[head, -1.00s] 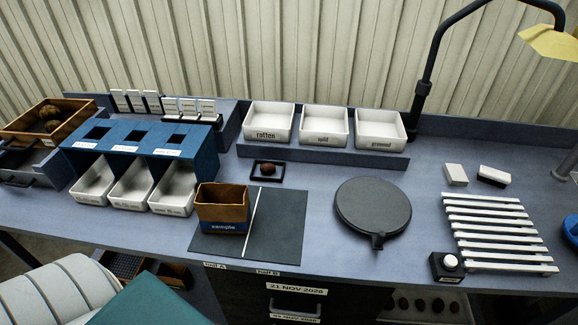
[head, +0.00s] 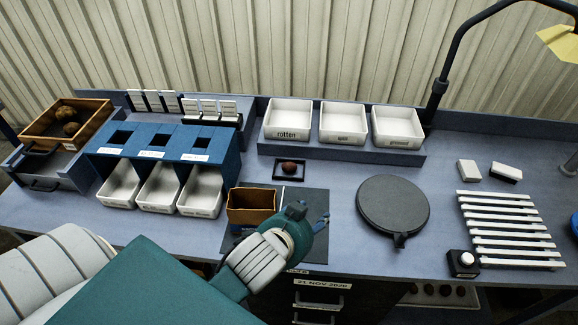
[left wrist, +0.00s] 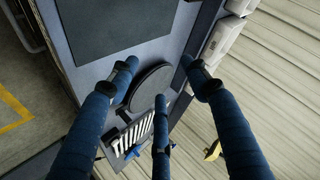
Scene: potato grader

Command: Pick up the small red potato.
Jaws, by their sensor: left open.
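A small reddish-brown potato (head: 289,167) lies in a small dark square tray (head: 302,173) behind the dark mat. My left gripper (head: 322,219) is over the right part of the mat, nearer the front than the potato and to its right. It is open and empty. In the left wrist view its blue fingers (left wrist: 160,78) are spread apart, and the potato does not show there. My right gripper is in neither current view.
An open brown sample box (head: 252,203) stands on the mat (head: 316,199), left of my gripper. A round dark plate (head: 393,204) and a slatted white rack (head: 505,230) are to the right. White trays (head: 342,138) stand behind. A wooden crate (head: 42,128) holds brown potatoes.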

